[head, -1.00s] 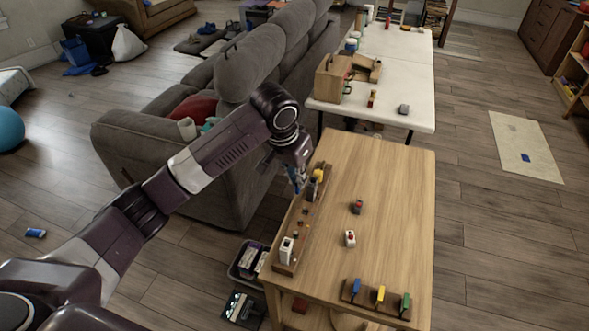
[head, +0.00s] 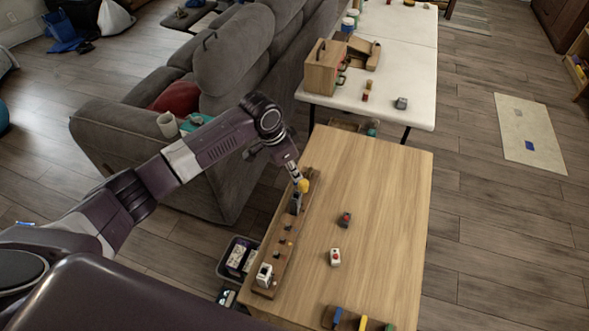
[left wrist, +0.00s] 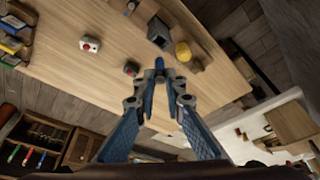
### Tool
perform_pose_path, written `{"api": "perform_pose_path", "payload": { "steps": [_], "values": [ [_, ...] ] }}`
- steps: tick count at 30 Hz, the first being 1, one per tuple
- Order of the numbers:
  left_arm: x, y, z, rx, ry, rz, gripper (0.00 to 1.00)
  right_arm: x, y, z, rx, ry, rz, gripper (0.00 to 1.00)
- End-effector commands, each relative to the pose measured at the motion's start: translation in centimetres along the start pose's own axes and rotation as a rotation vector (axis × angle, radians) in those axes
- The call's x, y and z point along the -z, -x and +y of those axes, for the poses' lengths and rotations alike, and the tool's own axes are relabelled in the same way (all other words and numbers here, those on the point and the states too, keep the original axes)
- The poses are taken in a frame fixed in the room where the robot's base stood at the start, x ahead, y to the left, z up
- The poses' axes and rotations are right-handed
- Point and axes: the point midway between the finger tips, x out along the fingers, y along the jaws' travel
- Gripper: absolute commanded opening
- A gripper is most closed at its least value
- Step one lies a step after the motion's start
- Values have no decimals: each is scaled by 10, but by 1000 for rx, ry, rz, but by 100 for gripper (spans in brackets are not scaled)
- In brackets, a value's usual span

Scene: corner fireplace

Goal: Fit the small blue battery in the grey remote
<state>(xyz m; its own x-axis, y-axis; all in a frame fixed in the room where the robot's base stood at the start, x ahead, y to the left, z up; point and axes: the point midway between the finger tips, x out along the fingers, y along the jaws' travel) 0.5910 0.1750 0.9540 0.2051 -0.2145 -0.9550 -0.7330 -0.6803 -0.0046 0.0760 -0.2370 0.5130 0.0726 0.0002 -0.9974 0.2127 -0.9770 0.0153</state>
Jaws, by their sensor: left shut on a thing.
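My left gripper (head: 298,182) is shut on the small blue battery (left wrist: 159,65), which shows between its fingertips in the left wrist view. The grey remote (head: 296,203) stands upright in a long wooden rack (head: 276,246) along the left edge of the wooden table. It also shows in the left wrist view (left wrist: 160,32). The gripper is just above the remote, with the battery's end close to it; I cannot tell whether they touch. The remote's opening is not clear. My right gripper is not in view.
A yellow object (head: 305,186) is right beside the remote. A white device (head: 264,275) stands at the rack's near end. A red-buttoned white block (head: 334,257) and a dark block (head: 345,219) sit on the table. Its right side is clear. A grey sofa (head: 180,130) stands left.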

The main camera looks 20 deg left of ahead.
Motion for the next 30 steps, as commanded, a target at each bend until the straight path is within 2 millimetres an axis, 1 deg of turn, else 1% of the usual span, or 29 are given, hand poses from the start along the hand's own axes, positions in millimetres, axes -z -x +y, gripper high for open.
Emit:
{"api": "perform_pose_path", "payload": {
  "steps": [5, 9, 13, 24, 30],
  "values": [
    [1, 2, 0, 1, 1, 0, 0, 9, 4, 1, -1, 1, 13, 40],
    [1, 3, 0, 2, 3, 0, 0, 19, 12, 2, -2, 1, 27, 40],
    [-4, -11, 0, 1, 3, 0, 0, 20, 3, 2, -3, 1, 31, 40],
    [-14, -47, 0, 2, 2, 1, 0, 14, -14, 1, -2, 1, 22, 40],
    [-18, -59, 0, 2, 3, 1, 0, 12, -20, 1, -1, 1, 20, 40]
  ]
}}
